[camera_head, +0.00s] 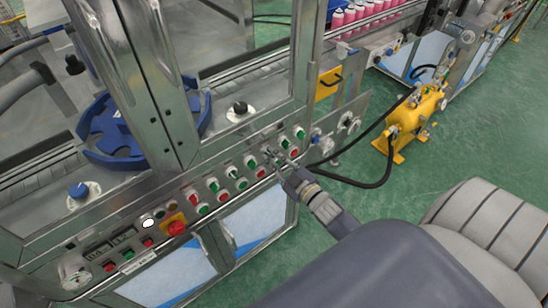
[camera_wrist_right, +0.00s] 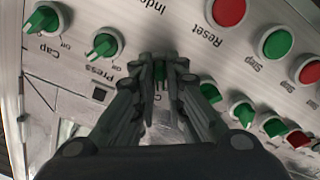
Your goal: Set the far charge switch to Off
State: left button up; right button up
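My right gripper (camera_head: 272,158) is at the upper right end of the row of switches and buttons on the slanted control panel (camera_head: 150,248). In the right wrist view, its two fingertips (camera_wrist_right: 160,75) are close together, with a green knob (camera_wrist_right: 160,72) in the narrow gap between them. Whether the fingers press on this knob cannot be told. Its label is hidden or unreadable. No label for the charge switches is readable. My left gripper is not in view.
Red Reset (camera_wrist_right: 229,10) and green (camera_wrist_right: 277,42) buttons are close to the fingers. A red emergency button (camera_head: 176,228) is lower along the panel. A blue star wheel (camera_head: 100,125) is behind metal posts.

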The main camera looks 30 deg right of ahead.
jog(key=shift+o, duration=0.6)
jog(key=shift+s, duration=0.1)
jog(key=shift+s+f, duration=0.1)
jog(key=shift+s, duration=0.2)
jog(key=s, duration=1.1)
jog(key=shift+d, duration=0.45)
